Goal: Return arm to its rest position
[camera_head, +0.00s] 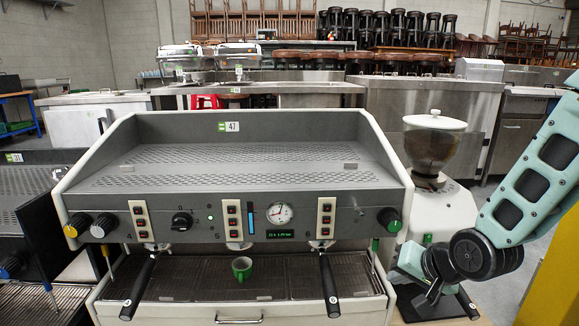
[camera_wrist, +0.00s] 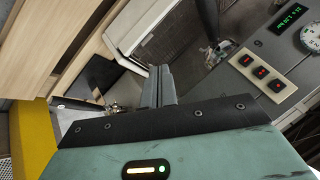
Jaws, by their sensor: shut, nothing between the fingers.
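My arm (camera_head: 530,180) comes in from the right in the head view and bends down to a black wrist joint. My gripper (camera_wrist: 159,72) shows in the wrist view with its two grey fingers together, shut and holding nothing. In the head view the hand is low in front of the grinder (camera_head: 432,150), right of the espresso machine (camera_head: 250,155); its fingertips are hard to make out there. In the wrist view the espresso machine's front panel (camera_wrist: 278,70) is at the right, tilted. I cannot tell how far the fingers are from it.
A second dark machine (camera_head: 30,220) is at the left edge. A yellow surface (camera_head: 552,270) is at the lower right. Steel counters (camera_head: 430,105) and stacked stools stand behind.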

